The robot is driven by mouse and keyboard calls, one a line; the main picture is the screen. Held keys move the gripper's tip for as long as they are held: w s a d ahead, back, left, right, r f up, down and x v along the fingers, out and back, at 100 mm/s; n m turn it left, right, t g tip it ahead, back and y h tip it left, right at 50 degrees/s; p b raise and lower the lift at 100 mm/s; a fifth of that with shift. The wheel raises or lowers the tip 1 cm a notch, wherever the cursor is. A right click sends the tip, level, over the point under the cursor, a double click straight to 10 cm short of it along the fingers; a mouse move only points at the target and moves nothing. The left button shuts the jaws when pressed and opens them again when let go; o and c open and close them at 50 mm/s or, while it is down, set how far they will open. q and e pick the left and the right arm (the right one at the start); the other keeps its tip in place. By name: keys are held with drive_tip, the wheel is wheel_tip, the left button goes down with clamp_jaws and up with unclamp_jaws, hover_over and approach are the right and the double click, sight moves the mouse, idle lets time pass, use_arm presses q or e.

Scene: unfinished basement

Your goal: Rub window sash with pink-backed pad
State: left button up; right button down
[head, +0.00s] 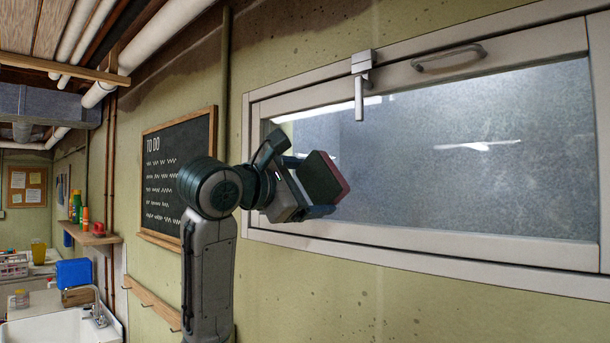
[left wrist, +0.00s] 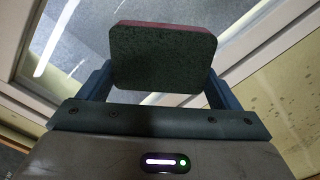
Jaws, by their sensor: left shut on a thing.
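The window sash (head: 430,243) is a pale frame around a frosted grey pane (head: 470,170) on the wall. A grey latch (head: 361,85) and a pull handle (head: 448,57) sit along its top. My left gripper (head: 318,200) is in front of the pane's lower left part, shut on the pink-backed pad (head: 320,178). The pad is a dark green-grey block with a pink layer on the window side. In the left wrist view the pad (left wrist: 160,58) sits between the two blue fingers, its pink edge at the top. I cannot tell whether it touches the pane. My right gripper is not in view.
A TO DO chalkboard (head: 178,175) hangs left of the window, partly behind my arm. A small shelf with bottles (head: 90,235) and a white sink (head: 65,318) stand further left. Pipes (head: 130,55) run under the ceiling. The wall below the window is bare.

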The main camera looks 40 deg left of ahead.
sight(363, 186)
use_arm(q)
drive_tip(key=w+p, duration=0.1)
drive_tip(key=w, duration=0.2)
drive_tip(key=shift+w+d+p, duration=0.15)
drive_tip(key=shift+w+p, duration=0.2)
drive_tip(key=shift+w, duration=0.85)
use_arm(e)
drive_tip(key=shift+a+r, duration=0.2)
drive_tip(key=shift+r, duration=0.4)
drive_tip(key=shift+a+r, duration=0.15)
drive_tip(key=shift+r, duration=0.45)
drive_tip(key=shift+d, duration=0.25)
use_arm(q)
drive_tip(key=shift+w+d+p, duration=0.1)
drive_tip(key=shift+w+p, duration=0.45)
drive_tip(key=shift+w, duration=0.45)
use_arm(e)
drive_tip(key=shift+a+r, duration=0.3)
use_arm(q)
drive_tip(key=shift+s+d+p, duration=0.1)
drive_tip(key=shift+d+p, duration=0.25)
drive_tip(key=shift+d, duration=0.65)
drive_tip(key=shift+s+d, duration=0.1)
drive_tip(key=shift+d, duration=1)
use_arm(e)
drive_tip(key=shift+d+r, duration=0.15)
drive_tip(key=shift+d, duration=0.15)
